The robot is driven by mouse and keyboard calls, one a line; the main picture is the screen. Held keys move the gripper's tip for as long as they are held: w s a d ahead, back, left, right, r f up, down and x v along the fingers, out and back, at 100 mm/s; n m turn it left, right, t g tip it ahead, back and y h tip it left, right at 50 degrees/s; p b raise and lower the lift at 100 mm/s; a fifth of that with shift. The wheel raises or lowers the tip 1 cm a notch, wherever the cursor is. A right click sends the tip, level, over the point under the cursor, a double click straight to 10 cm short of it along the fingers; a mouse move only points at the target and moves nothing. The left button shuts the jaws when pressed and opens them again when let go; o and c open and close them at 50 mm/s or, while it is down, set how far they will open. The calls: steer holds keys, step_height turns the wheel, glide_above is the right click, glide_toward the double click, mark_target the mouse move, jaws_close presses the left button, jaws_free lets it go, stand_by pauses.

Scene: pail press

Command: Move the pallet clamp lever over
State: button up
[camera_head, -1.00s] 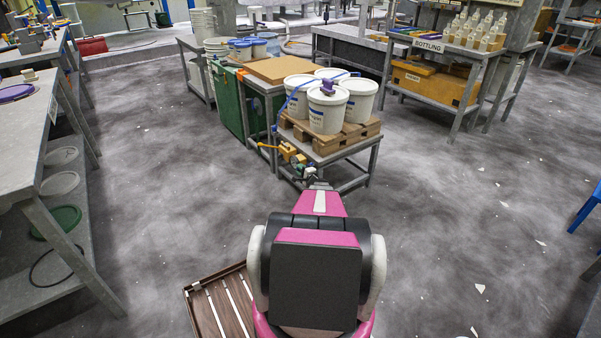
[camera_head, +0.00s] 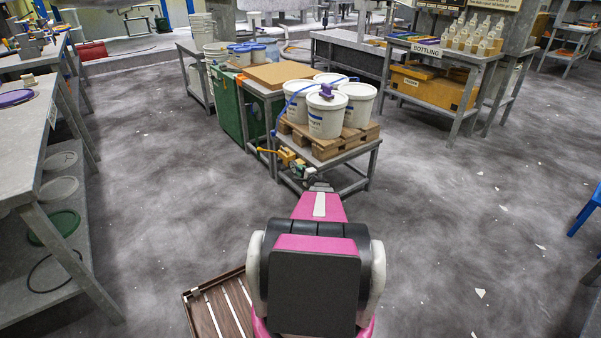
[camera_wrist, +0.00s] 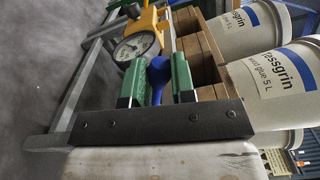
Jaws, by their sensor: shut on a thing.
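The pallet clamp is a yellow body (camera_head: 288,158) at the front left of the pallet stand, with a round dial gauge (camera_wrist: 134,46) beside it. In the wrist view the clamp's yellow body (camera_wrist: 140,20) is at the top. The lever's blue knob (camera_wrist: 158,74) sits between the green finger pads of my gripper (camera_wrist: 158,84). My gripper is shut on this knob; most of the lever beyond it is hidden. In the head view my gripper (camera_head: 299,171) is small and partly hidden by my pink arm. The wooden pallet (camera_head: 333,143) carries several white pails (camera_head: 327,116).
The pallet rests on a grey metal stand (camera_head: 345,155). In the wrist view, pails (camera_wrist: 275,80) and pallet boards are close on the right. A green panel (camera_head: 227,100) and a bench stand behind left. Floor is open to the right of the stand.

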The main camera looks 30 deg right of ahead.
steer(key=shift+o, duration=0.5)
steer(key=shift+w+d+r, duration=0.1)
steer(key=shift+d+r, duration=0.7)
steer(key=shift+r, duration=0.2)
steer(key=o, duration=0.8)
steer(key=s, duration=1)
steer(key=shift+s+d, duration=0.4)
